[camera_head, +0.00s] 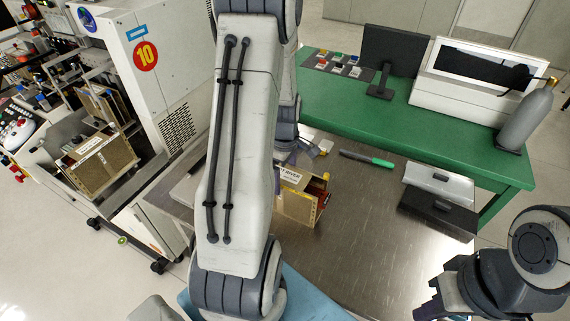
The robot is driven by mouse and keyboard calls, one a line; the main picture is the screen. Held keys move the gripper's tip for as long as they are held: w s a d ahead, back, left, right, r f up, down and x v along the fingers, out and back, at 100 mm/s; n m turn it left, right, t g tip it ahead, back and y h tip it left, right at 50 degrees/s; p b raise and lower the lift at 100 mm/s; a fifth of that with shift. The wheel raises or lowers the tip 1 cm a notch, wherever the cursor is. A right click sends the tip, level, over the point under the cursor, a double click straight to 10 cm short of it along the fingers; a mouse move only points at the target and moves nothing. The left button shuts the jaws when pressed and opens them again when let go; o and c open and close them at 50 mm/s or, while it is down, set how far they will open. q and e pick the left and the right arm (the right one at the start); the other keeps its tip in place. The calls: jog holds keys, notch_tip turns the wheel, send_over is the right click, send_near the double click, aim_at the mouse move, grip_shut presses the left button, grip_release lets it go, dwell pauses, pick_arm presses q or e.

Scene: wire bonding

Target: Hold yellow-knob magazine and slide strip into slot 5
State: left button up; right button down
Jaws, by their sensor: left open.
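A gold-brown magazine (296,207) with a white label stands on the steel table, partly hidden behind my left arm. Small yellow and red parts show at its right side, but its slots and any strip in it are too small to make out. My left gripper (318,150) is open, just beyond the magazine and mostly hidden by my own arm; I see nothing held in it. My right gripper (428,308) is at the lower right, well apart from the magazine, and its fingers are too dark and cut off to read.
A black and green tool (367,158) lies on the steel table (350,235). Light (438,181) and dark (438,213) boxes sit at its right edge. Behind is a green bench (420,130) with a monitor (394,50) and grey bottle (526,117). More magazines (103,165) stand in the left machine.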

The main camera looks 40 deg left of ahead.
pick_arm(q)
jog(key=shift+f, duration=2.55)
grip_shut()
